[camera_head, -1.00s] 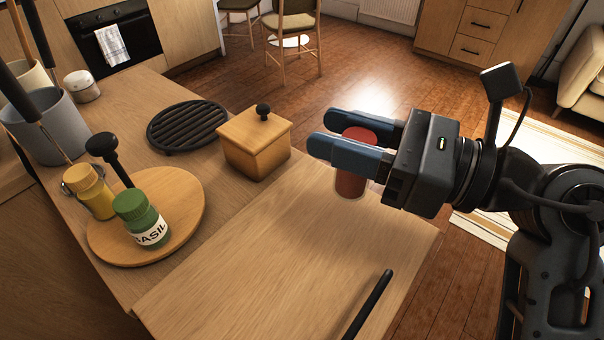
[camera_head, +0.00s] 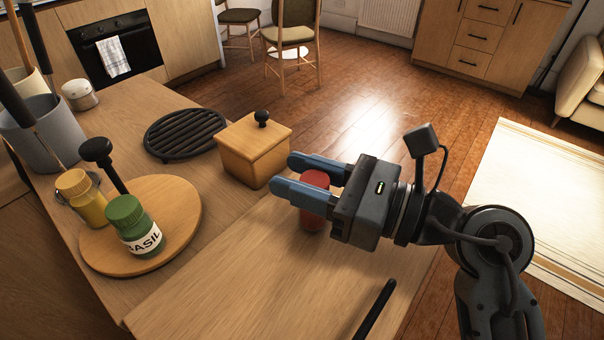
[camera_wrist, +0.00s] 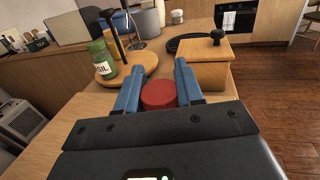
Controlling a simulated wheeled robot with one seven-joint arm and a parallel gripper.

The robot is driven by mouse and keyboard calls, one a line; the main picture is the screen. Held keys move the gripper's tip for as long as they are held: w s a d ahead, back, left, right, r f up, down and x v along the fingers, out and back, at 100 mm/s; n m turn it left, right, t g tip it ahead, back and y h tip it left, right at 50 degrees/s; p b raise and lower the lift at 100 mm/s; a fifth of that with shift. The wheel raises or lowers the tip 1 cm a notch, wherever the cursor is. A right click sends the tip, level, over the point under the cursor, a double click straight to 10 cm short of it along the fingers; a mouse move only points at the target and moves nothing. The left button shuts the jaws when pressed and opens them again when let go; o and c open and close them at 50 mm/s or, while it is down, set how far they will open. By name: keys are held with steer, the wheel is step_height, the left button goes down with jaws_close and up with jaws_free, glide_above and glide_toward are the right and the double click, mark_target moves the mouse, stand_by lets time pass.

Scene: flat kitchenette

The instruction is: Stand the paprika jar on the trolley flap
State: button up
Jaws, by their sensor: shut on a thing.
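The paprika jar (camera_head: 314,217), with a red lid, is upright between the blue fingers of my gripper (camera_head: 293,178). My gripper is shut on it. In the wrist view the jar's red lid (camera_wrist: 158,95) shows between the fingers (camera_wrist: 157,88). The trolley flap (camera_head: 250,275) is the bare wooden panel at the front, and the jar is over its far part, near the wooden box. I cannot tell whether the jar's base touches the flap. The jar's label is not visible.
A wooden box with a black knob (camera_head: 253,150) stands just beyond the fingers. A round board (camera_head: 185,205) holds a green basil jar (camera_head: 134,225) and a yellow jar (camera_head: 82,195). A black trivet (camera_head: 185,134) lies behind. A black handle (camera_head: 375,310) is at the flap's right edge.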

steer(key=shift+f, duration=0.15)
steer(key=o, duration=1.1)
steer(key=shift+r, duration=0.25)
steer(key=v, duration=1.1)
steer(key=shift+f+b, duration=0.1)
steer(key=shift+b, duration=0.2)
steer(key=shift+s+d, duration=0.25)
steer(key=shift+d, duration=0.25)
